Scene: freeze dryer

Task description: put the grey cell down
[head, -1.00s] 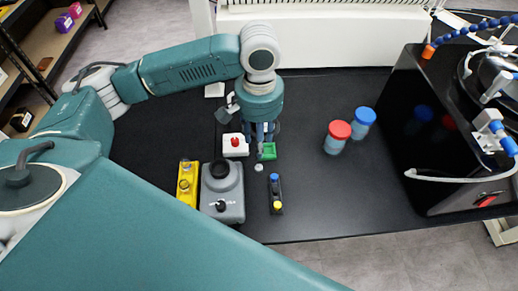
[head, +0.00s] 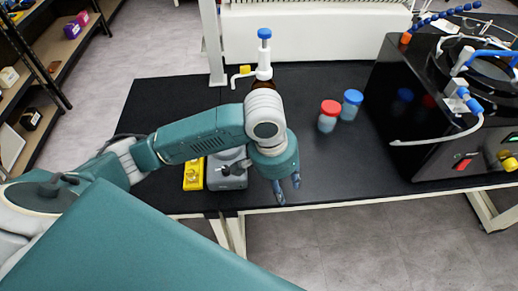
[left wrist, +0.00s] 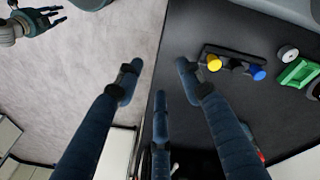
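My left gripper (head: 287,190) hangs by the table's front edge in the head view. In the left wrist view its fingers (left wrist: 158,90) are spread with nothing between them. A small round grey-white piece (left wrist: 288,53), possibly the grey cell, is on the black table beside a green tray (left wrist: 297,74). A black holder (left wrist: 234,58) with yellow and blue round pieces lies nearer the fingers. My arm hides these things in the head view. My right gripper (left wrist: 38,22) shows at the wrist view's top left, fingers apart and empty, over the floor.
A yellow rack (head: 193,174) and a grey instrument (head: 227,170) stand left of the left gripper. Red-lidded (head: 329,115) and blue-lidded (head: 351,105) jars stand to the right, before the black freeze dryer (head: 415,110). A blue-topped dispenser bottle (head: 264,60) stands behind the arm.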

